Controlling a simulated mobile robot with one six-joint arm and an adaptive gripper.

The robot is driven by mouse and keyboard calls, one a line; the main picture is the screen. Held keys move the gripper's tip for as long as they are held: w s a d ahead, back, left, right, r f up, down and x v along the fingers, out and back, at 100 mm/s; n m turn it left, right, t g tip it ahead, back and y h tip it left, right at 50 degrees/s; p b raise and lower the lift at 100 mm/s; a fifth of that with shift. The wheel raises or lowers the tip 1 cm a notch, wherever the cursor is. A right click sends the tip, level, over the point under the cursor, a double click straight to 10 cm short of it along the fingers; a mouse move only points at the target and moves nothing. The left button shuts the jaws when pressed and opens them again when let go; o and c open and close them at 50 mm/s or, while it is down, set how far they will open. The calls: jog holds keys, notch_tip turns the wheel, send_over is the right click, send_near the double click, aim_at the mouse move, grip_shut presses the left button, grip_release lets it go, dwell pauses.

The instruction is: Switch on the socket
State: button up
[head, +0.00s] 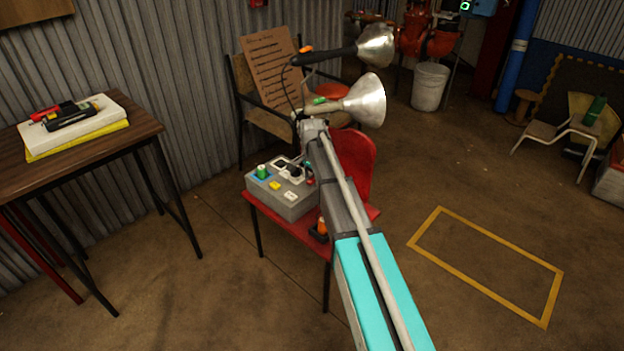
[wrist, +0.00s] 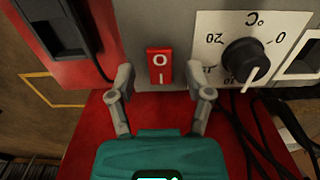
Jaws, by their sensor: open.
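A red rocker switch (wrist: 160,66) marked O and I is on the face of a grey box in the wrist view. The O is at the top and the I at the bottom as pictured; which side is pressed in I cannot tell. My gripper (wrist: 160,93) is open, its two fingers apart just below the switch, with nothing between them. In the head view the grey box (head: 285,202) sits on a red chair (head: 352,160). White socket plates with black plugs are on its top. My arm partly hides the box's right side.
A black dial (wrist: 246,62) on a white °C plate is right of the switch, with black cables below it. Two silver lamps (head: 365,101) are above the chair. A wooden table (head: 90,145) stands at left. The floor inside the yellow outline (head: 490,262) is clear.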

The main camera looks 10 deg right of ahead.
grip_shut()
dwell(0.3)
jog(key=shift+w+d+f+g+y, duration=0.1)
jog(key=shift+w+d+g+y, duration=0.1)
jog(key=shift+g+y, duration=0.4)
jog(key=shift+s+y, duration=0.1)
jog(key=shift+y, duration=0.3)
grip_release()
